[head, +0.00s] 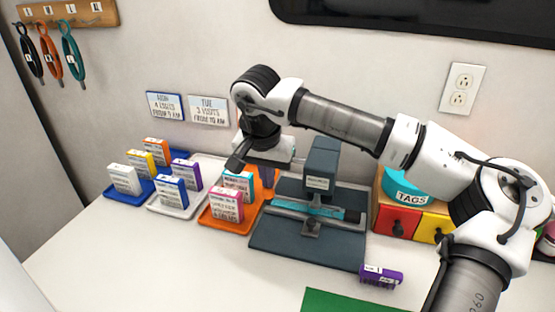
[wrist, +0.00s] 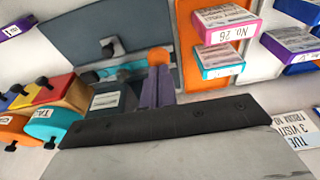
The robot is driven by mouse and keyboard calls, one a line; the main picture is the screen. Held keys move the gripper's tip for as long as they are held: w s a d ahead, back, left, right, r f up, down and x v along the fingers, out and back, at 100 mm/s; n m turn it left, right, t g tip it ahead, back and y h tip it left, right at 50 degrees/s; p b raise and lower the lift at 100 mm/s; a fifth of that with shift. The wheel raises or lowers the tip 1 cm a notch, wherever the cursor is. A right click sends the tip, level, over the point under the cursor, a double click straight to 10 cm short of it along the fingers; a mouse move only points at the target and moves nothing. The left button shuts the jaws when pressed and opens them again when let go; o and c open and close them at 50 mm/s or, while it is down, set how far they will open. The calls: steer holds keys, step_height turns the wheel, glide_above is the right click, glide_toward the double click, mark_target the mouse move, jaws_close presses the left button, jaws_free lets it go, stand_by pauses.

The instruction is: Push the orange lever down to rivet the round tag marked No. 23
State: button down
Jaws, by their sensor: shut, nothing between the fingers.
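The dark slate rivet press (head: 321,165) stands on its flat base plate (head: 300,248), with a teal collar (head: 325,211) lying across it. In the wrist view an orange round knob (wrist: 158,55), which looks like the end of the orange lever, shows just beyond the fingertips. The rest of the lever is hidden, and I cannot tell whether the fingers touch it. My gripper (head: 268,186) points down at the left of the press; in the wrist view its fingers (wrist: 154,82) are together and empty. I cannot make out a round tag marked No. 23.
An orange tray (head: 228,226) with small boxes is close left of the press; white (head: 173,212) and blue (head: 130,196) trays stand further left. Drawers (head: 396,221) and a teal TAGS tub (head: 404,190) are at right. A purple box (head: 381,277) lies in front.

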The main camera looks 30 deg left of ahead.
stand_by(0.3)
steer(key=w+p+v, duration=0.2)
steer(key=p+v, duration=0.7)
steer(key=v, duration=0.3)
steer(key=shift+w+a+r, duration=0.25)
steer(key=shift+a+r, duration=0.1)
steer(key=shift+r, duration=0.3)
steer(key=shift+f, duration=0.1)
